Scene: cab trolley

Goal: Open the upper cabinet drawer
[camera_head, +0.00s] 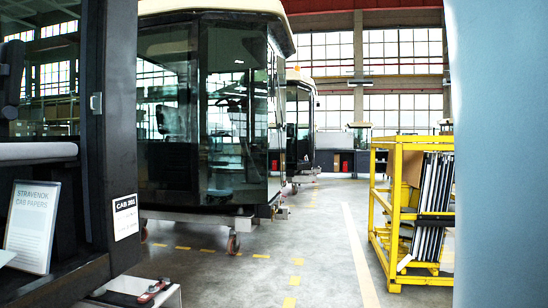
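No cabinet drawer can be made out in the head view. A smooth pale blue surface (500,150) fills the right edge from top to bottom, very close; I cannot tell what it belongs to, and no handle or drawer seam shows on it. Neither of my grippers is in view.
A dark cab (120,180) with a paper sign (33,226) stands close at left. A glazed cab (210,110) on castors stands behind it. A yellow rack (394,220) holding dark panels stands at right. The floor aisle (325,240) between them is clear.

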